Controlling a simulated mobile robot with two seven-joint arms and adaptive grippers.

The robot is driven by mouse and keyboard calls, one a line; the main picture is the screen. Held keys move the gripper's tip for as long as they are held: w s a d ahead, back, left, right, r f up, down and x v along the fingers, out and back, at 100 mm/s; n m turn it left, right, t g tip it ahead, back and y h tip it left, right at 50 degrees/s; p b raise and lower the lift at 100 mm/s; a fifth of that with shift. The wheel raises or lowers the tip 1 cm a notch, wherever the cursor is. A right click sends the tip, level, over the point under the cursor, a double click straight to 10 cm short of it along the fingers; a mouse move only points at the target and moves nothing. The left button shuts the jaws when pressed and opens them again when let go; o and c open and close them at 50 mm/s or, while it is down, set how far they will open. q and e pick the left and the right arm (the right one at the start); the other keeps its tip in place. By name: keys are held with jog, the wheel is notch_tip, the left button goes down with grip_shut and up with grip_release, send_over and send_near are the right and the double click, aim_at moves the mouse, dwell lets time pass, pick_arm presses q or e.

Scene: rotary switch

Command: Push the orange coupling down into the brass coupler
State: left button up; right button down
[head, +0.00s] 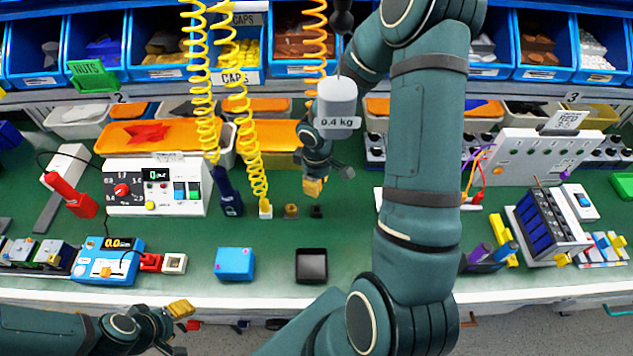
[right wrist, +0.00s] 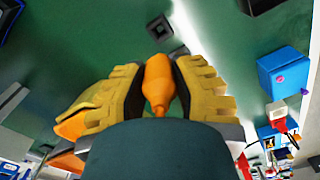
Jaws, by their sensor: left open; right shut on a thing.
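The orange coupling (right wrist: 158,80) shows in the right wrist view, gripped between the yellow pads of my right gripper. In the head view my right gripper (head: 314,186) is above the green bench, fingers pointing down; the coupling is hard to make out there. A small brass-coloured block (head: 291,210), apparently the brass coupler, stands on the bench just below and left of that gripper. A small black square socket (head: 316,211) stands beside it; a dark square socket also shows in the right wrist view (right wrist: 159,28), past the coupling's tip. My left gripper (head: 180,326) is open and empty at the bench's front edge.
A blue block (head: 235,264) and a black box (head: 311,266) stand near the front. Coiled yellow (head: 240,105) and orange hoses and a 0.4 kg weight (head: 337,100) hang nearby. A switch panel (head: 155,187) stands left. My right arm hides bench at centre right.

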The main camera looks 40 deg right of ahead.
pick_arm(q)
jog(key=shift+r+p, duration=1.05)
jog(key=shift+r, duration=0.05)
pick_arm(e)
jog(key=shift+r, duration=1.45)
